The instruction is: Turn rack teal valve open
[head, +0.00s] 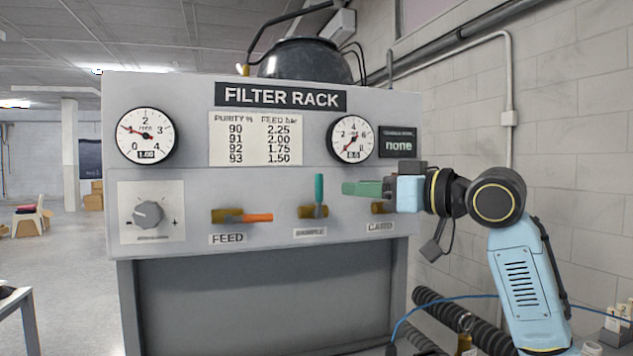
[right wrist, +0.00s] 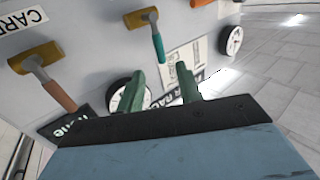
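The teal valve handle (head: 319,189) stands upright on its brass body (head: 313,212) above the SAMPLE label, in the middle of the filter rack front (head: 270,185). In the right wrist view the teal handle (right wrist: 158,47) appears upside down, just beyond the fingertips. My right gripper (head: 345,188), with green fingers, points left and is a little right of the handle. In the right wrist view its fingers (right wrist: 160,70) are apart with nothing between them, and the handle's end lies ahead of the gap. No contact shows. My left gripper is not in view.
The FEED valve's orange handle (head: 258,217) points right, left of the teal valve. The CARD valve (head: 380,208) is partly covered by my right gripper; its orange-brown handle (right wrist: 58,95) shows in the wrist view. A dial (head: 148,213) and gauges (head: 146,136) are also on the panel.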

